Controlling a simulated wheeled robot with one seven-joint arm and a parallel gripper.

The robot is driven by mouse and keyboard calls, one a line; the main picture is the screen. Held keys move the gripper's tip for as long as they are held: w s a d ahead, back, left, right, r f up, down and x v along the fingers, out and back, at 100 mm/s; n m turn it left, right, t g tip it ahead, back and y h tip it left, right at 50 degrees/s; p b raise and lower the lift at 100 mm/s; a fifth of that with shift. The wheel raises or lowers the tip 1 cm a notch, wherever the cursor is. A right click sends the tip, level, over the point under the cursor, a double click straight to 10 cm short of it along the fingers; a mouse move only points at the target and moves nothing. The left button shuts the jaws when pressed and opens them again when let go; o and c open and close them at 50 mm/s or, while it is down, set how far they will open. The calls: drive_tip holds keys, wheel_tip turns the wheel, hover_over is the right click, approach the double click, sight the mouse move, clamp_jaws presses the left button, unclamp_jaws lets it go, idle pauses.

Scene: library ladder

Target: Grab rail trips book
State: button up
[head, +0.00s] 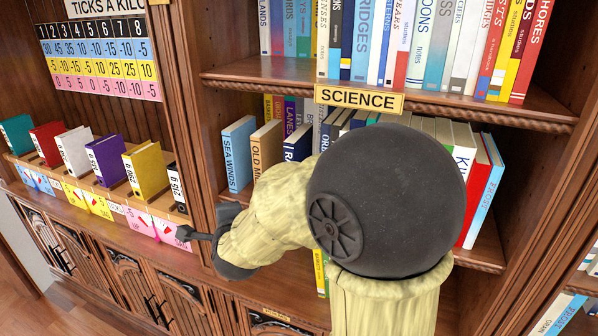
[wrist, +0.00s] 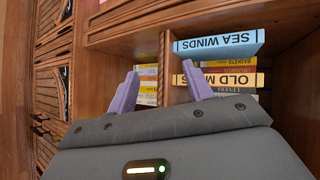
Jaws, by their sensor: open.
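In the head view a dark blue book whose spine starts with "RA" (head: 297,143) stands upright on the shelf under the SCIENCE label. My arm covers its lower part, so the full title cannot be read. To its left stand the tan OLD MI... book (head: 267,147) and the light blue SEA WINDS book (head: 238,154). My gripper (wrist: 160,72) is open and empty in the wrist view, its two purple fingers apart. It is in front of the bookcase, near the wooden upright beside SEA WINDS (wrist: 218,43) and OLD MI... (wrist: 222,80). No RA book can be made out there.
The SCIENCE label (head: 359,99) is on the shelf edge above, with more books over it. A wooden upright (head: 190,120) divides the bays. Several coloured binders (head: 147,171) stand on the left ledge above carved cabinet doors (head: 119,288). Books crowd the shelf right of my arm.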

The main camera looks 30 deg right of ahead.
drive_tip(key=s+d+r+m+h+b, duration=0.1)
drive_tip(key=m+h, duration=0.3)
drive_tip(key=m, duration=0.4)
drive_tip(key=d+r+m+g+h+b, duration=0.1)
drive_tip(key=d+r+m+h, duration=0.3)
drive_tip(key=m, duration=0.5)
drive_tip(key=s+d+r+m+h, duration=0.1)
drive_tip(key=d+r+m+h, duration=0.2)
drive_tip(key=m, duration=0.5)
drive_tip(key=shift+s+d+h+b, duration=0.15)
drive_tip(key=shift+s+h+b, duration=0.25)
drive_tip(key=shift+h, duration=0.1)
drive_tip(key=shift+w, duration=0.1)
drive_tip(key=p+x, duration=0.5)
drive_tip(key=x, duration=0.7)
drive_tip(key=shift+d+f+p, duration=0.1)
drive_tip(key=shift+d+p, duration=0.05)
drive_tip(key=shift+p, duration=0.15)
